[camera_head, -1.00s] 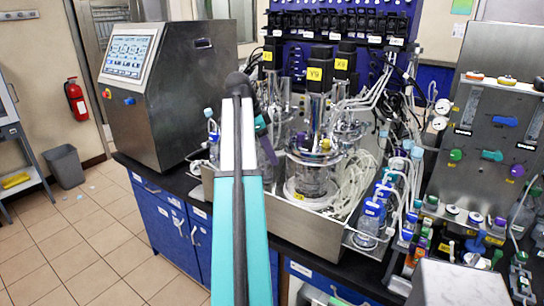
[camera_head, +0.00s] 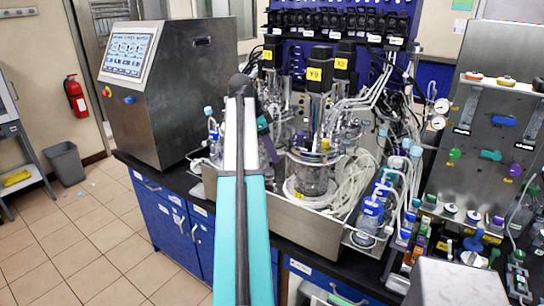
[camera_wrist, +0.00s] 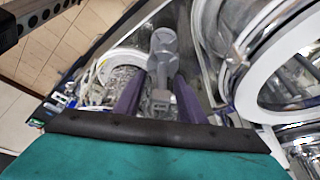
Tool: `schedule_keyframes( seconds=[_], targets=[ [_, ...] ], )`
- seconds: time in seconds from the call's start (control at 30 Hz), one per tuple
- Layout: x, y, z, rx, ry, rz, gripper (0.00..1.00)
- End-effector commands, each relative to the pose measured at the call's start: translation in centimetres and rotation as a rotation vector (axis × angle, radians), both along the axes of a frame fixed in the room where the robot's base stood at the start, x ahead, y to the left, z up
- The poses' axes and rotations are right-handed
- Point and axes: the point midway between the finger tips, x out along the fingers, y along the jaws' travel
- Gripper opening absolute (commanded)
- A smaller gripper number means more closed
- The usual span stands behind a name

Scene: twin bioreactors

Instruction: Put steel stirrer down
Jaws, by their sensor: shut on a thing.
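My gripper shows in the wrist view as two purple fingers (camera_wrist: 158,100), with a grey piece with a rounded head, which looks like the steel stirrer (camera_wrist: 163,45), between them. They are shut on it. In the head view my arm hides most of the gripper; only a purple finger edge (camera_head: 263,126) shows, left of the front glass vessel (camera_head: 312,178). The stirrer cannot be made out there. In the wrist view, a glass vessel with a white ring (camera_wrist: 125,57) lies beyond the left finger. I cannot tell whether the stirrer touches anything below it.
A large metal-and-glass vessel (camera_wrist: 245,30) is close on the right in the wrist view. A control unit (camera_head: 160,95) stands left. The black bench edge (camera_head: 180,180) is in front.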

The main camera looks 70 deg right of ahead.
Motion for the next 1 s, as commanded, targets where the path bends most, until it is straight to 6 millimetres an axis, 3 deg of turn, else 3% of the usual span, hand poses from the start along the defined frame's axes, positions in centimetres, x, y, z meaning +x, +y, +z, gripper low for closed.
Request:
schedule_keyframes(
  seconds=[0.3,0.77,0.8,0.9,1.0],
  targets=[
    [0.0,0.1,-2.3,0.0,0.0,0.0,0.0],
    [0.0,0.1,-2.8,-0.001,0.0,0.0,0.0],
    [0.0,0.1,-2.8,-0.001,0.0,0.0,0.41],
    [0.0,0.1,-2.8,-0.001,0.0,0.0,0.56],
    [0.1,0.1,-2.8,-0.001,0.0,0.0,0.56]
  ],
)
